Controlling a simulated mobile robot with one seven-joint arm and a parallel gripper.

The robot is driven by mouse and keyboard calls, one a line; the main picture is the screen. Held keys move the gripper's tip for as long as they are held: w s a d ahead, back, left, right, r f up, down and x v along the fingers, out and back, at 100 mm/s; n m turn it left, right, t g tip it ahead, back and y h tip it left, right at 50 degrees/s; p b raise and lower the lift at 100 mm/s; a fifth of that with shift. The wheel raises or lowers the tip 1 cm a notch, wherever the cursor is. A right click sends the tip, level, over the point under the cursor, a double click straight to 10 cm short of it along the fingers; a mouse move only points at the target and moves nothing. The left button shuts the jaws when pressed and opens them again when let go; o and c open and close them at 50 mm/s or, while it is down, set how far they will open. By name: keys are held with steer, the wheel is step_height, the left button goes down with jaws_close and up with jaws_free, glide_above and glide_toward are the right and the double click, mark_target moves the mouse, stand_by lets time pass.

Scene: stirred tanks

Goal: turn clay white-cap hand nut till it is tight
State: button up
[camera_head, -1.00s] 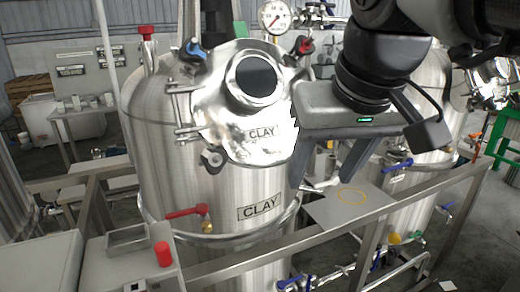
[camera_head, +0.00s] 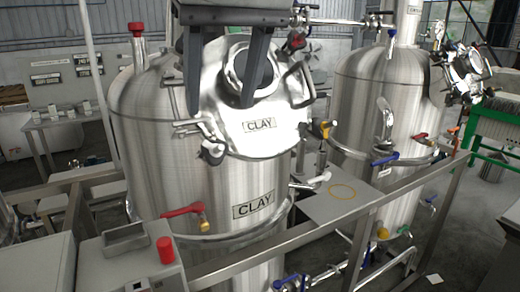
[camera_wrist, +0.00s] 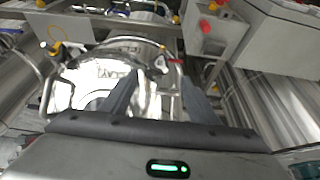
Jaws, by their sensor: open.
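The clay tank's round lid (camera_head: 270,143) lies closed on its sloped opening, with a CLAY label on it. The white-cap hand nut (camera_head: 213,152) sits at the lid's lower left edge, beside the label; its clamp position is too small to judge. In the wrist view a small pale cap (camera_wrist: 161,64) by the lid's edge looks like the same nut. My gripper (camera_head: 220,108) is open and empty, fingers pointing down in front of the lid's upper left part, above the nut and apart from it. It also shows in the wrist view (camera_wrist: 160,80).
A red-cap hand nut (camera_head: 295,42) is at the lid's upper right. A red-handled valve (camera_head: 183,210) sticks out below the lid. A metal rail (camera_head: 330,222) runs in front of the tank. A second tank (camera_head: 365,115) stands to the right.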

mark_target(216, 144)
steer(key=b+x, duration=0.1)
steer(key=x, duration=0.9)
steer(key=shift+w+a+f+b, duration=0.1)
steer(key=shift+w+f+b, duration=0.05)
steer(key=shift+f+b, duration=0.15)
steer(key=shift+r, duration=0.1)
steer(key=c, duration=1)
steer(key=shift+c, duration=0.2)
